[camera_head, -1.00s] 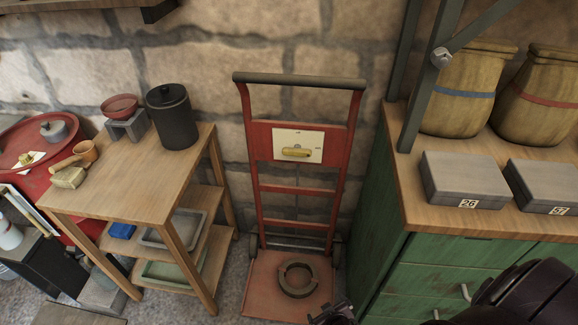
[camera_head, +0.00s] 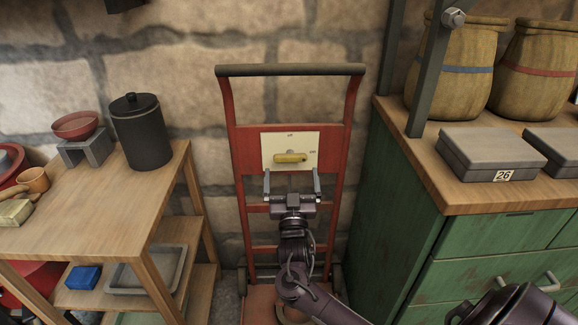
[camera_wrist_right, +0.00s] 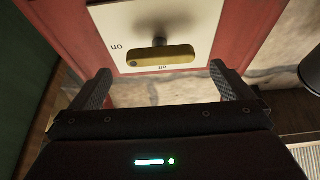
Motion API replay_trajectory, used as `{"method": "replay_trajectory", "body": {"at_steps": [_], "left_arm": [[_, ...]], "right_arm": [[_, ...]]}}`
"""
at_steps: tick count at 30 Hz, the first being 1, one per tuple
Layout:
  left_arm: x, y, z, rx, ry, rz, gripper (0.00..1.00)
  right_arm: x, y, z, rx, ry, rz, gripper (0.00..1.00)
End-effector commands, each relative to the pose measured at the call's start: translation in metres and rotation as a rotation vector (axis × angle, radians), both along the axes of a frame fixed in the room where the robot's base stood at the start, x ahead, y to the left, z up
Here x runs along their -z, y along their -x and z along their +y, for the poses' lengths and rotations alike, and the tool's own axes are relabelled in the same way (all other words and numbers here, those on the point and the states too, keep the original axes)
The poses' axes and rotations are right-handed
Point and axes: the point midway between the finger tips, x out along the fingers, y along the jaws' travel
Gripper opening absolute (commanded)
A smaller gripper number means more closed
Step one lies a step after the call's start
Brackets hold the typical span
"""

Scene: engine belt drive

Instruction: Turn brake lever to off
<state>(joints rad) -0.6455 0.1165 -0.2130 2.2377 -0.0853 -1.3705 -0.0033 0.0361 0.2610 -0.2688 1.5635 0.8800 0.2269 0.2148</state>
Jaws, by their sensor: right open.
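The brake lever (camera_head: 291,158) is a yellow handle lying level across a white plate (camera_head: 305,140) on a red hand truck (camera_head: 248,155). The plate bears small labels, too small to read surely in the head view. The lever also shows in the right wrist view (camera_wrist_right: 161,58), with the letters "on" readable on the plate beside it. My right gripper (camera_head: 292,172) is open and empty just below the lever, its two fingers apart on either side and not touching it. In the right wrist view the fingers (camera_wrist_right: 160,85) frame the plate's lower edge. My left gripper is not in view.
A wooden shelf table (camera_head: 110,205) with a black canister (camera_head: 141,133) stands at left. A green cabinet (camera_head: 480,250) with grey boxes (camera_head: 490,152) and barrels (camera_head: 450,80) stands at right. A stone wall is behind the hand truck.

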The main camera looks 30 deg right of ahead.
Motion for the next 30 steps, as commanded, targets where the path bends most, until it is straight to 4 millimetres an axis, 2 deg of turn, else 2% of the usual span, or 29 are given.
{"method": "replay_trajectory", "body": {"at_steps": [3,9,19,28,30], "left_arm": [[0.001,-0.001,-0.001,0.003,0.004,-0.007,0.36],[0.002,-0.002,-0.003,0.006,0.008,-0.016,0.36],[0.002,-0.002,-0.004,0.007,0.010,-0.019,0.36],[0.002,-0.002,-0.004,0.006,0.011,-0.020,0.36],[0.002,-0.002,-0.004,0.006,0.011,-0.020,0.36]], "right_arm": [[-0.008,-0.016,-0.010,0.001,0.001,-0.002,1.00],[-0.015,-0.034,-0.020,-0.001,0.001,0.002,1.00],[-0.017,-0.037,-0.023,-0.001,-0.001,0.003,1.00],[-0.017,-0.037,-0.023,-0.001,-0.001,0.003,0.62],[-0.017,-0.037,-0.023,-0.001,-0.001,0.004,0.59]]}}
